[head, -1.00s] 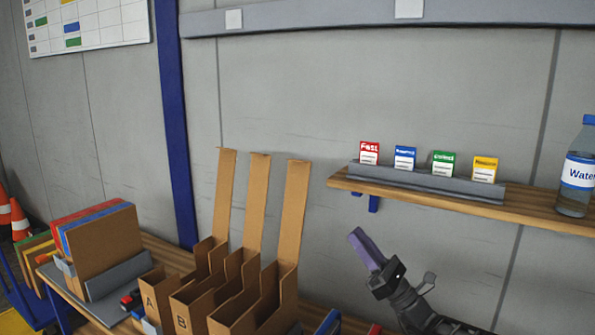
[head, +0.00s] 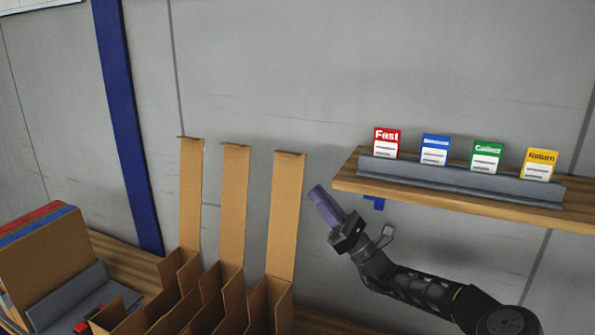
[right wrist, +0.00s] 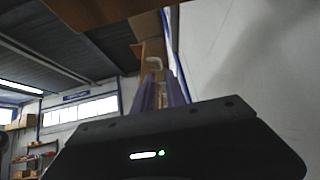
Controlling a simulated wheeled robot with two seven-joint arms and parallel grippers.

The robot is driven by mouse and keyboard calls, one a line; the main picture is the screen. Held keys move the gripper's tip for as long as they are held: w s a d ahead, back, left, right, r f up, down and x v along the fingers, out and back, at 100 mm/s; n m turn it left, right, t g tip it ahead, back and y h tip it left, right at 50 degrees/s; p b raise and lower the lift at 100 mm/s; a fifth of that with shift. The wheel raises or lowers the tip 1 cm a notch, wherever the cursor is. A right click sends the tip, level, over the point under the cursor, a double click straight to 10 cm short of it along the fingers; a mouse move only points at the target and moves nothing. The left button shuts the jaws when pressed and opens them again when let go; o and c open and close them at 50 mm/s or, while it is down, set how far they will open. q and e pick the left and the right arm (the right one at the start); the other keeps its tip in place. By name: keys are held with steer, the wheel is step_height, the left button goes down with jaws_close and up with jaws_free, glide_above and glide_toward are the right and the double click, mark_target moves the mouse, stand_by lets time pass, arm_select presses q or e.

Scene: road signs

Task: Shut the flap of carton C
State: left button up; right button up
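Carton C (head: 257,312) is the rightmost of the brown open cartons at the bottom of the head view. Its lettered front is out of frame. Its tall flap (head: 285,215) stands upright at the back, with a short bent lip at its top. My right gripper (head: 322,205) is just right of this flap in the head view, around its upper half, its purple fingers pointing up and left. No contact with the flap shows. The purple fingers also show in the right wrist view (right wrist: 162,95); their opening is unclear, and no held thing is visible. My left gripper is out of view.
Two similar flaps, the middle one (head: 233,200) and the left one (head: 190,195), stand upright left of it. A wooden shelf (head: 450,200) with coloured cards is above and right of my right gripper. A grey holder (head: 70,300) with boards stands at lower left.

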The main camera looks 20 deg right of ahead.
mark_target(300, 172)
steer(key=p+x, duration=0.1)
steer(key=x, duration=0.6)
steer(key=shift+w+a+r+p, duration=0.15)
steer(key=shift+w+r+p, duration=0.1)
steer(key=shift+p, duration=0.15)
steer(key=shift+c, duration=0.3)
jaws_close()
stand_by(0.9)
